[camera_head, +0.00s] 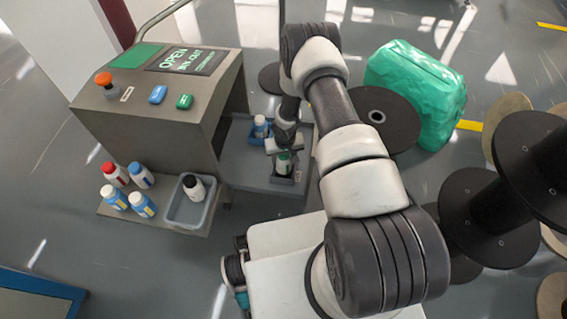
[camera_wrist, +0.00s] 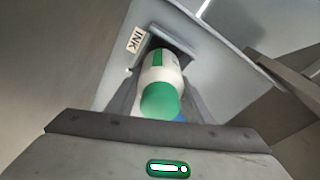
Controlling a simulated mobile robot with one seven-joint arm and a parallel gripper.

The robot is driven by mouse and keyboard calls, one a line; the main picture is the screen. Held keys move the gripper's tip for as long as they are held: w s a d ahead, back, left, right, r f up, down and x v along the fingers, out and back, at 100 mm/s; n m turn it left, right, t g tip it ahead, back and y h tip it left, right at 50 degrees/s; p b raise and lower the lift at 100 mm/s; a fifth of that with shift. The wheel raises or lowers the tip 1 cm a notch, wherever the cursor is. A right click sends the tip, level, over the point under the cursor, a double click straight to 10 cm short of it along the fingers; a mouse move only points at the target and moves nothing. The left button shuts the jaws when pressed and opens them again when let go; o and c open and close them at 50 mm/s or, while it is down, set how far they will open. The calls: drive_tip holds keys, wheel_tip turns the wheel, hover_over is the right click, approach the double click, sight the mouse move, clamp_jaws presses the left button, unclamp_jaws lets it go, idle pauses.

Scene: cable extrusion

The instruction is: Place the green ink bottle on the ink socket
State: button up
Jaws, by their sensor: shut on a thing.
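The green ink bottle (camera_head: 283,163) is white with a green cap and green label. It stands at the ink socket (camera_head: 284,178), a dark holder on the machine's low grey platform. In the wrist view the bottle (camera_wrist: 167,73) lies between my fingers, green cap toward the camera and its far end at the socket's dark opening, beside an INK label (camera_wrist: 135,40). My gripper (camera_head: 283,148) is shut on the bottle from above. The bottle's base is hidden, so I cannot tell whether it rests fully in the socket.
The machine (camera_head: 160,115) rises on the left. Cable spools stand right.

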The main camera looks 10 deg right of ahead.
drive_tip(key=shift+f, duration=1.1)
drive_tip(key=shift+f, duration=0.2)
drive_tip(key=o, duration=1.3)
drive_tip(key=shift+r, duration=0.1)
